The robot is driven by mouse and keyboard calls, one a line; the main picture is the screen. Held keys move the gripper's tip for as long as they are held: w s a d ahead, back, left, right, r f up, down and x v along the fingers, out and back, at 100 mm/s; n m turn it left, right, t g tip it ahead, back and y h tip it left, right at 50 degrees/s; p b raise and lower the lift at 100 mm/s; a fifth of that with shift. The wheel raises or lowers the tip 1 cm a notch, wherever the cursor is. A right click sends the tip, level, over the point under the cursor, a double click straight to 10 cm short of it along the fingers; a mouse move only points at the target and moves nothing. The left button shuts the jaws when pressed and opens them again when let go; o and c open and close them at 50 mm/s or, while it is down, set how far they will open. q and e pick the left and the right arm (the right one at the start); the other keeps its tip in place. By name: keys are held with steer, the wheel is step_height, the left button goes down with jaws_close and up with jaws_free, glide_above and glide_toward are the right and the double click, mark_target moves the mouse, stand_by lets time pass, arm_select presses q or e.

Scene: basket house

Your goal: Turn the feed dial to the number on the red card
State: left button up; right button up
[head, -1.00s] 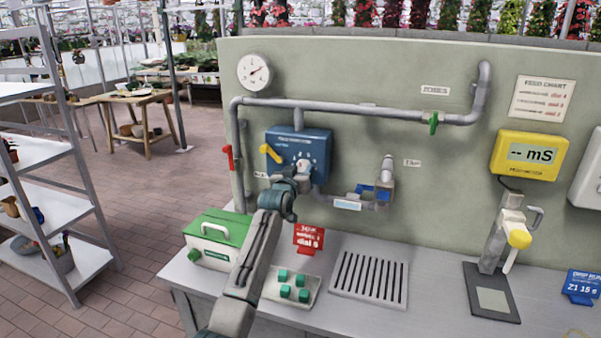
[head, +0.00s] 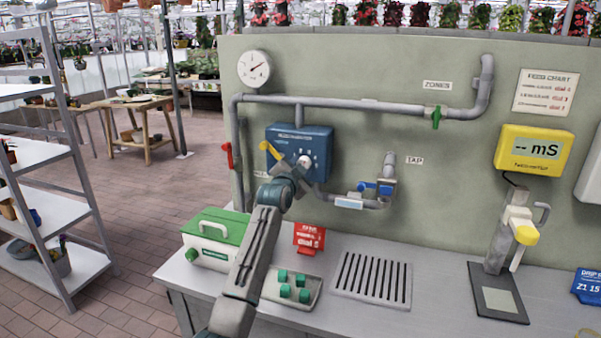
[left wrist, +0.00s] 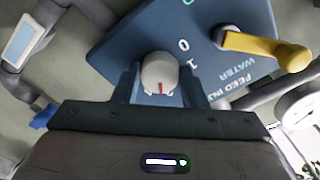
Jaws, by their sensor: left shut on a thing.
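The blue feed box (head: 315,143) hangs on the wall panel, with a yellow lever (head: 270,151) at its left. The white feed dial (head: 305,161) sits low on its face and also shows in the left wrist view (left wrist: 159,74), with a red pointer mark. My left gripper (head: 300,163) is shut on the dial; in the left wrist view its fingers (left wrist: 159,85) stand on both sides of it. My right gripper is not in view.
A green-lidded box (head: 216,238), a tray with several green cubes (head: 270,290) and a drain grate (head: 371,279) lie on the bench. A blue tap valve (head: 378,188) and grey pipes are right of the feed box. A yellow meter (head: 533,150) hangs farther right.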

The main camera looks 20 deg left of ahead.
arm_select(q)
steer(key=shift+m+b, duration=1.65)
steer(key=shift+m, duration=5.25)
steer(key=o, duration=1)
steer(key=shift+c, duration=0.2)
steer(key=shift+s, duration=0.1)
